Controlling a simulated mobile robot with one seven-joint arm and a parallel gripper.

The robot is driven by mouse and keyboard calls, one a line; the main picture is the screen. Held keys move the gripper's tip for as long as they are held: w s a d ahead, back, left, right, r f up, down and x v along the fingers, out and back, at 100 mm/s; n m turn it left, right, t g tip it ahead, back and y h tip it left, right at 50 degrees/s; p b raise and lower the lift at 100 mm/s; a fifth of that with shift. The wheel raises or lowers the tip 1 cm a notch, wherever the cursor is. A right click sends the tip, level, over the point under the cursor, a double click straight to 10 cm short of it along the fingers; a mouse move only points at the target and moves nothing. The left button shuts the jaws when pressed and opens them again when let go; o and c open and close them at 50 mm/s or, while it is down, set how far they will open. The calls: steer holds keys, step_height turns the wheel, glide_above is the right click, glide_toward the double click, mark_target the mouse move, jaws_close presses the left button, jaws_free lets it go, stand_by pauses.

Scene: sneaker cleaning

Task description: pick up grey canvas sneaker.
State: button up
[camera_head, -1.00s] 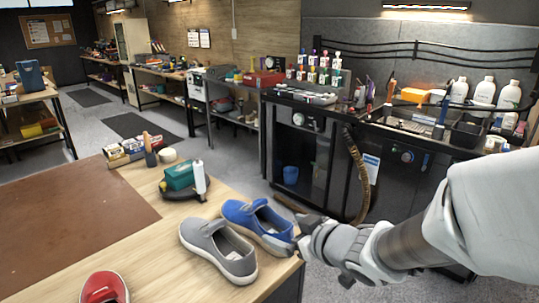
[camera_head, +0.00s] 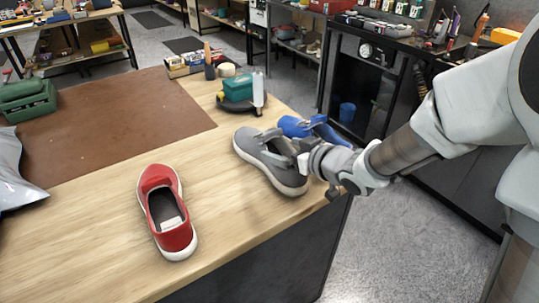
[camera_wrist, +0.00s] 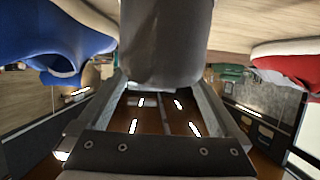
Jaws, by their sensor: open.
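The grey canvas sneaker (camera_head: 257,157) stands upright on the wooden table near its right edge. My gripper (camera_head: 281,148) is open and reaches over the sneaker from the right, hiding part of its opening. In the wrist view the grey sneaker (camera_wrist: 165,45) fills the top middle, in line with the gap between my open fingers (camera_wrist: 160,90). I cannot tell whether the fingers touch it.
A blue sneaker (camera_head: 292,125) lies just behind the grey one, partly hidden by my gripper. A red sneaker (camera_head: 168,210) stands to the left. A teal item (camera_head: 238,88) and a white bottle (camera_head: 258,90) stand behind. The table's front is clear (camera_head: 75,250).

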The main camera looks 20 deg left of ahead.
mark_target(273, 143)
steer(key=shift+b+x, duration=0.6)
steer(key=shift+x, duration=2.2)
steer(key=shift+r, duration=0.15)
steer(key=shift+d, duration=0.1)
steer(key=shift+c, duration=0.3)
steer(key=c, duration=1.2)
steer(key=shift+w, duration=0.1)
steer(key=shift+c, duration=1)
steer(key=shift+r, duration=0.15)
